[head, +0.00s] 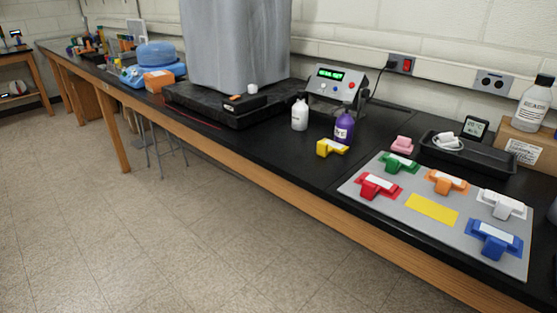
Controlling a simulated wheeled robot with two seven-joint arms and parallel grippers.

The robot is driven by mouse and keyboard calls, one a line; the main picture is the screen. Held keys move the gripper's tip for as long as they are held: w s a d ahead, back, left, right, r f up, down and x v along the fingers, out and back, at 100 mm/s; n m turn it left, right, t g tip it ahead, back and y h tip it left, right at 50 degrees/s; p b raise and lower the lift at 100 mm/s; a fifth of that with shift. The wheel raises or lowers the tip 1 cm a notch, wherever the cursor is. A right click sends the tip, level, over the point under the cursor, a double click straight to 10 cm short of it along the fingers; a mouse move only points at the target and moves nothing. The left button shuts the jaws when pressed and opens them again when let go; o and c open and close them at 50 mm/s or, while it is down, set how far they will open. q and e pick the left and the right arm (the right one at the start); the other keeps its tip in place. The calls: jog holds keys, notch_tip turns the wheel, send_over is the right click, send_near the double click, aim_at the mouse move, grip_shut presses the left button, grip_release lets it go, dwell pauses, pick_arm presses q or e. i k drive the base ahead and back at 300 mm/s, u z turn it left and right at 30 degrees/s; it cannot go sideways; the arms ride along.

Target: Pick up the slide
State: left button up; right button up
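No piece is marked as the slide, and I cannot tell which one it is. A yellow block with a pale top (332,147) lies on the black bench, left of a grey board (397,197). On the board, similar blocks sit on colour patches: red (379,186), green (398,163), orange (446,182), white (501,205) and blue (494,240). A yellow patch (431,209) on the board is bare. Neither of my grippers is in the head view.
Behind the yellow block stand a white bottle (299,115), a purple bottle (344,127) and a control box with a green display (336,84). A black tray (468,157) lies behind the board. A large grey covered shape (236,45) stands left. The bench front is clear.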

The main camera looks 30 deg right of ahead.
aim_at(325, 147)
jog(key=u, duration=0.45)
jog(key=k, duration=0.7)
jog(key=u, duration=0.55)
jog(key=i, duration=2.1)
jog(key=z, duration=1.9)
jog(key=i, duration=0.9)
jog(key=z, duration=1)
